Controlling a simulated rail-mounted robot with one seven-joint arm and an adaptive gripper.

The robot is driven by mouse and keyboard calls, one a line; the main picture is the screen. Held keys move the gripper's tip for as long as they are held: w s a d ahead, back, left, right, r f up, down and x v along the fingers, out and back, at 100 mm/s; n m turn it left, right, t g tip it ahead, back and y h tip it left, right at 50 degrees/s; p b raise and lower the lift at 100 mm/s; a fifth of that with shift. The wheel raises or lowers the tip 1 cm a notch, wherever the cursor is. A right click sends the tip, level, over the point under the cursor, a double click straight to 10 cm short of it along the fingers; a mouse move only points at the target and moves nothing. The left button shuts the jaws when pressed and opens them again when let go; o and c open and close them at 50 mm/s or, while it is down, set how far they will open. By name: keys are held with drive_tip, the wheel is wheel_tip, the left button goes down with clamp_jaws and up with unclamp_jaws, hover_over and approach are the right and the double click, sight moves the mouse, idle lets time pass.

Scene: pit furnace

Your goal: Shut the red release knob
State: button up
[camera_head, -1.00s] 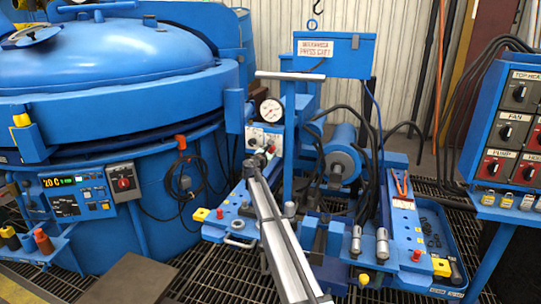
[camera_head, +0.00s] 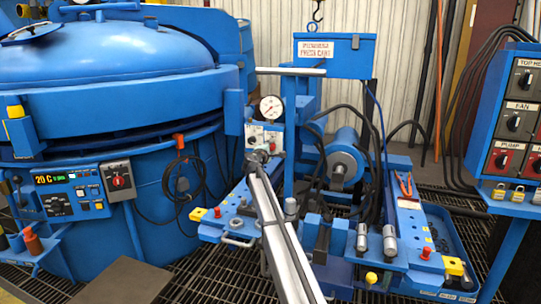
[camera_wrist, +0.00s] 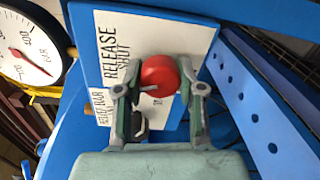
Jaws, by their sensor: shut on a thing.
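The red release knob (camera_wrist: 158,74) shows in the wrist view on a white plate (camera_wrist: 125,45) lettered RELEASE and SHUT. My gripper (camera_wrist: 160,88) has one finger on each side of the knob and is shut on it. A dark knob or fitting (camera_wrist: 138,122) shows below, between the fingers. In the head view my gripper (camera_head: 257,156) is at the lower part of the white panel (camera_head: 256,137) on the press cart. The red knob cannot be made out there.
A round pressure gauge (camera_head: 271,107) sits just above the panel; it also shows in the wrist view (camera_wrist: 27,45). A blue cylinder (camera_head: 343,158) and black hoses are to the right. The blue furnace (camera_head: 110,60) stands left, and a switch cabinet (camera_head: 510,120) stands right.

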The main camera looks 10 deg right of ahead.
drive_tip(key=shift+w+m+b, duration=0.1)
drive_tip(key=shift+m+b, duration=1.6)
drive_tip(key=shift+m, duration=0.2)
drive_tip(key=shift+r, duration=0.1)
drive_tip(key=o, duration=1.1)
drive_tip(key=shift+o, duration=0.2)
drive_tip(key=v, duration=1.2)
drive_tip(key=shift+d, duration=0.15)
